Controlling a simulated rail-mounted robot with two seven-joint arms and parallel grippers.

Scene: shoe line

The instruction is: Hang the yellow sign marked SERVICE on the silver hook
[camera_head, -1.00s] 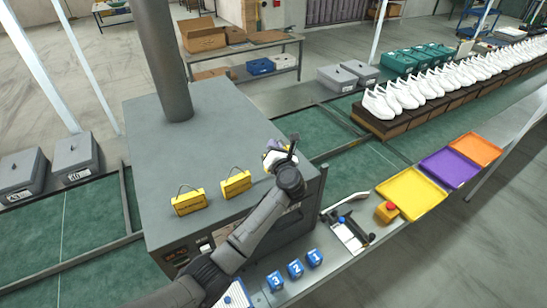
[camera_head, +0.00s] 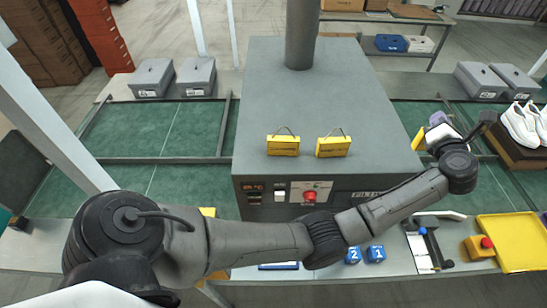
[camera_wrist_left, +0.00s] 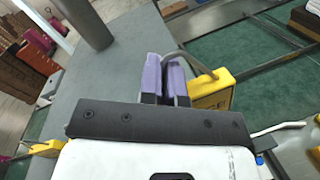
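My left gripper (camera_head: 437,128) is at the right edge of the grey machine's top. In the left wrist view its purple finger pads (camera_wrist_left: 166,78) are close together on the wire handle of a yellow sign (camera_wrist_left: 211,92). That sign hangs beside the fingers, its lettering only partly readable. It also shows as a small yellow patch (camera_head: 420,141) in the head view. Two other yellow signs, one left (camera_head: 283,145) and one right (camera_head: 333,147), stand on the machine with wire handles up; their lettering is too small to read. I cannot make out the silver hook. My right gripper is not in view.
The grey machine (camera_head: 345,95) has a thick pipe (camera_head: 301,35) rising from its top. Blue numbered cubes (camera_head: 375,253), a yellow tray (camera_head: 515,240) and a red-button box (camera_head: 481,247) are along the front. Grey lidded boxes (camera_head: 152,78) and white shoes (camera_head: 522,125) flank the machine.

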